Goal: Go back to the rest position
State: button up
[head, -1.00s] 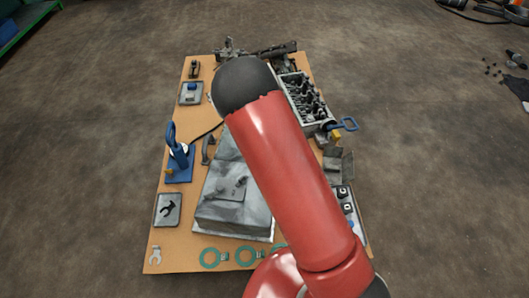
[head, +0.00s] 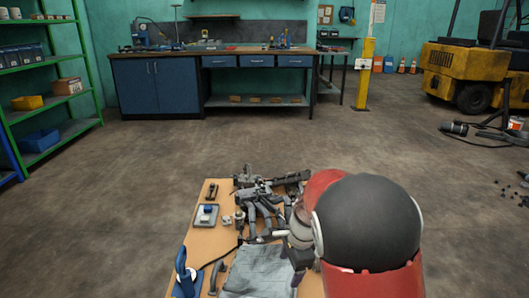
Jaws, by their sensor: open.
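My red arm with its dark round joint cap fills the lower right of the head view. My gripper (head: 258,212), dark grey, shows to the left of the arm, over the far half of the tan work table (head: 200,246). Its jaws are open and I see nothing held between them. The arm hides the right side of the table, including where the grey block with rows of parts stood earlier.
Beyond open floor stand a blue workbench (head: 160,88), green shelves (head: 60,58), a yellow post (head: 365,75) and a yellow forklift (head: 465,68).

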jog(key=s+d+r+n+t, duration=0.1)
jog(key=s+d+r+n, duration=0.1)
jog(key=s+r+n, duration=0.35)
jog(key=s+d+r+n+t, duration=0.1)
jog(key=s+d+r+n, duration=0.15)
jog(key=s+r, duration=0.5)
jog(key=s+d+r+n+t+h, duration=0.1)
jog(key=s+d+r+n, duration=0.1)
jog(key=s, duration=0.3)
jog(key=s+d+r+n+t+h, duration=0.1)
jog(key=s+d+n, duration=0.1)
jog(key=s+n, duration=0.2)
jog(key=shift+s+r+n+t, duration=0.3)
jog(key=shift+s+r+n, duration=0.1)
jog(key=shift+s, duration=0.65)
